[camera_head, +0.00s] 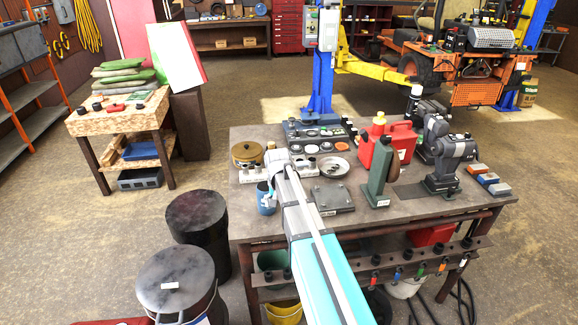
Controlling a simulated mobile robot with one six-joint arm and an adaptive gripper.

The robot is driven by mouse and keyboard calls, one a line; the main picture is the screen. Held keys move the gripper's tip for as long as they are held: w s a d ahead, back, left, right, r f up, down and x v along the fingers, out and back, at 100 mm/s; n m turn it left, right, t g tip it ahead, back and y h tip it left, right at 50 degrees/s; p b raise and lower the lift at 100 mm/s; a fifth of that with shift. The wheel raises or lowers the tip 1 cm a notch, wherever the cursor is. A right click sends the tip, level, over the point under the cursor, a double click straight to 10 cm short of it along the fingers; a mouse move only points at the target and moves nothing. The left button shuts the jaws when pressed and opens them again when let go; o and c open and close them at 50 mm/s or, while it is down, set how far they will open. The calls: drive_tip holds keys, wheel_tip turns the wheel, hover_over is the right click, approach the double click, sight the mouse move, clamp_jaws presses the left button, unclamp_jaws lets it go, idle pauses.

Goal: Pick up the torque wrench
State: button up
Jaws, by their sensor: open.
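My arm reaches from the bottom of the head view over the left half of the grey workbench (410,208). My gripper (274,163), small and pale at its far end, is above the bench near a round brown tin (246,153) and a blue mug (266,203). It is open; its fingers are hard to make out, and I see nothing held in it. I cannot pick out a torque wrench for certain. The arm hides part of the bench top.
A red can (401,140), a green upright block (379,172), a flat grey plate (332,197) and dark machines (450,157) crowd the bench. Black drums (196,222) stand at its left. A wooden side table (118,121) is farther left. Open floor lies between them.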

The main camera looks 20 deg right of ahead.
drive_tip(key=w+d+r+m+p, duration=0.2)
drive_tip(key=w+d+r+p, duration=0.2)
drive_tip(key=w, duration=0.2)
drive_tip(key=w+d+r+m+p, duration=0.1)
drive_tip(key=w+d+r+p, duration=0.2)
drive_tip(key=w, duration=0.3)
drive_tip(key=w+d+r+m+p, duration=0.2)
drive_tip(key=w+d+r+p, duration=0.2)
drive_tip(key=w+r, duration=0.2)
drive_tip(key=shift+d+m+p, duration=0.3)
drive_tip(key=shift+s+f, duration=0.1)
wheel_tip(320, 180, down, 8)
drive_tip(key=b, duration=0.8)
drive_tip(key=shift+f+b, duration=0.2)
drive_tip(key=shift+b, duration=0.2)
drive_tip(key=shift+f, duration=0.15)
drive_tip(key=f+b, duration=0.5)
drive_tip(key=shift+a, duration=0.25)
drive_tip(key=shift+r, duration=0.1)
drive_tip(key=shift+s, duration=0.1)
drive_tip(key=c, duration=1.4)
